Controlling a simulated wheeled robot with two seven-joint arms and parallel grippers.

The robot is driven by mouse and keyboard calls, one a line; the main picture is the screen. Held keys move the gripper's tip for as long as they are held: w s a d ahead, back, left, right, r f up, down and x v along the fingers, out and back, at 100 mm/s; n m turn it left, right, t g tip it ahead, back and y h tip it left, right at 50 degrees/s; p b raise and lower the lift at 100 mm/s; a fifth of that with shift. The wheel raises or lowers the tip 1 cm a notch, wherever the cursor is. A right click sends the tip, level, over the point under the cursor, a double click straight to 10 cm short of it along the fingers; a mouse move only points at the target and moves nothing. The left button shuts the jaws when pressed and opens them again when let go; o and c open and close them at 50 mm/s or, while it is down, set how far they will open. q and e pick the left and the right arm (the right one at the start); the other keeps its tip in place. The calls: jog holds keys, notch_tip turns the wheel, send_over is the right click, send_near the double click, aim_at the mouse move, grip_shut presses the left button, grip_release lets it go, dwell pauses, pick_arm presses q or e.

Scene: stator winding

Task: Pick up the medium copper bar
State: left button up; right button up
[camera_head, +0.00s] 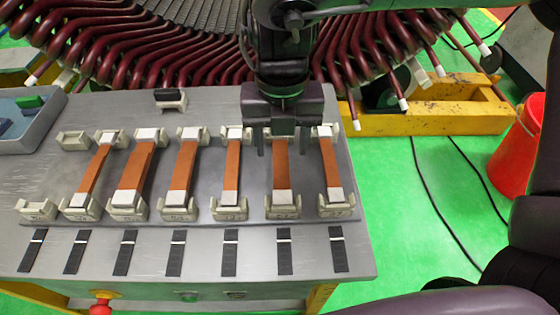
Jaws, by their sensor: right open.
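Several copper bars with white ends lie in rows of pale holders on the grey workbench (300,237). The one at far right (330,162), the narrow-looking one (232,165), the wide one (137,165) and the leftmost one (95,172) differ in width. I cannot tell for sure which is the medium one. My right gripper (282,152) is open and points down over the second copper bar from the right (281,172). Its fingers show on either side of that bar; its far end is hidden behind the gripper. My left gripper is not in view.
The leftmost holder pair (37,210) is empty. Black strips (180,253) line the front. A blue-grey tray (40,135) stands left. A stator with dark red coils (130,50) rises behind. A red bucket (518,150) stands on the green floor right.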

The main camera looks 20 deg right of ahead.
aim_at(281, 163)
jog(key=f, duration=0.5)
jog(key=shift+w, duration=0.35)
grip_shut()
